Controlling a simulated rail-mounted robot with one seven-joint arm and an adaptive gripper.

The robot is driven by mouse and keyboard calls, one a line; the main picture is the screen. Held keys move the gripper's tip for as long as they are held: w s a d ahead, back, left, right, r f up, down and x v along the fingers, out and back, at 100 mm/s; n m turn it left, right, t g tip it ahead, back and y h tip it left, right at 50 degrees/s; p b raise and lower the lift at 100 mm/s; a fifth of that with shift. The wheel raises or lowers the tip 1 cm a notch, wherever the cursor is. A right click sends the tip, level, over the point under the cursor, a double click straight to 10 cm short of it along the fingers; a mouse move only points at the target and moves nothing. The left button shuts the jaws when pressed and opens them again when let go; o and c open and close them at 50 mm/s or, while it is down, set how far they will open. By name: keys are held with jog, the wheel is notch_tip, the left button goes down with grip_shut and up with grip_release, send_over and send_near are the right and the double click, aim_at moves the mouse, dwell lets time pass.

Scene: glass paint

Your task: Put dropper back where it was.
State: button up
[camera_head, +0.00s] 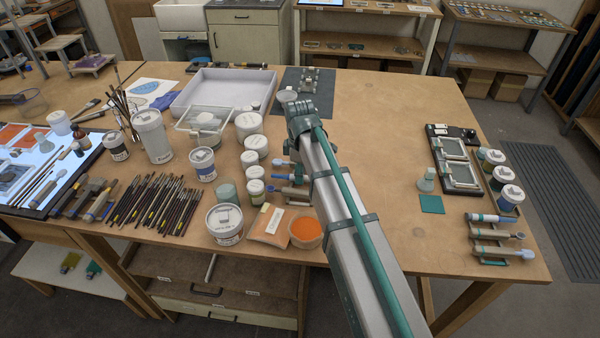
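My arm (335,190) reaches from the bottom right up over the middle of the table. Its far visible end is a grey joint. I cannot make out my gripper or its fingers, so whether it holds anything is hidden. I cannot pick out a dropper for certain. Slim tools with pale blue ends, which may include one, lie in a rack at the right front edge, such as this lower tool (503,252). Similar small tools (290,190) lie just left of my arm, partly covered by it.
Left of my arm stand several white jars (249,125), a large paint tub (225,223), an orange bowl (306,231) and many brushes (155,203). A white tray (225,88) lies behind. Framed panels (457,163) and jars stand at right. The table (385,115) is clear between.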

jog(key=shift+o, duration=1.2)
jog(key=shift+r, duration=0.1)
